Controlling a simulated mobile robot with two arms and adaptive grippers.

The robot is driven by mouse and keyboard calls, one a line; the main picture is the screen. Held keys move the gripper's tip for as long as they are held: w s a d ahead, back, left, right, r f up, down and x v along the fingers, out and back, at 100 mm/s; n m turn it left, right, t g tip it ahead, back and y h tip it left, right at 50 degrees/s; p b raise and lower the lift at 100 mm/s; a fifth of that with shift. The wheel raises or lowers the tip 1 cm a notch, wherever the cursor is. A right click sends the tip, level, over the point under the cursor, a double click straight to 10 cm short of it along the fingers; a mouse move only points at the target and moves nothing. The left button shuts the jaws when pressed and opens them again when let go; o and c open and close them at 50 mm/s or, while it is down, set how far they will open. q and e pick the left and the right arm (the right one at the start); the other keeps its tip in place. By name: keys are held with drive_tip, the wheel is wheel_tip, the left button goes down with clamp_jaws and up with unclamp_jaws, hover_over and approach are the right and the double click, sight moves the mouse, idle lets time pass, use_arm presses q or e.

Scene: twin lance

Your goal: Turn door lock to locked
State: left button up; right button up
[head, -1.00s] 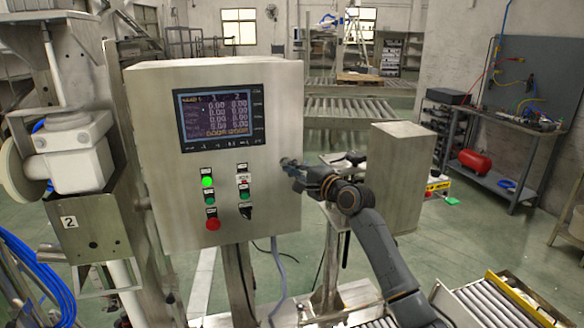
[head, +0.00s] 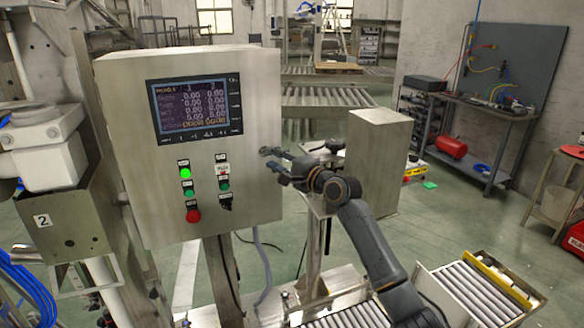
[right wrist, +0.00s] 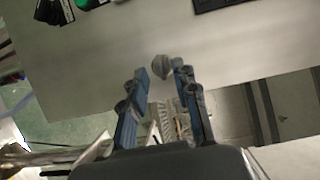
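The steel control cabinet (head: 130,215) stands left of centre in the head view, with its front face towards me. A small grey round knob (right wrist: 160,67), which looks like the door lock, sits on the face near an edge in the right wrist view. My right gripper (head: 275,165) is at the right edge of the cabinet front in the head view. In the right wrist view my right gripper (right wrist: 161,74) is open, its fingertips on either side of the knob. I cannot tell whether they touch it, nor which way the lock is turned. My left gripper is not in view.
The cabinet carries a screen (head: 195,105), a lit green button (head: 185,172), a red button (head: 193,215) and a black switch (head: 225,202). A plain steel box (head: 375,165) stands right of my arm. Roller conveyors (head: 480,290) lie at the lower right.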

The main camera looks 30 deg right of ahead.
drive_tip(key=s+d, duration=0.1)
drive_tip(key=s, duration=0.8)
drive_tip(key=shift+s+d, duration=0.3)
drive_tip(key=shift+s, duration=0.1)
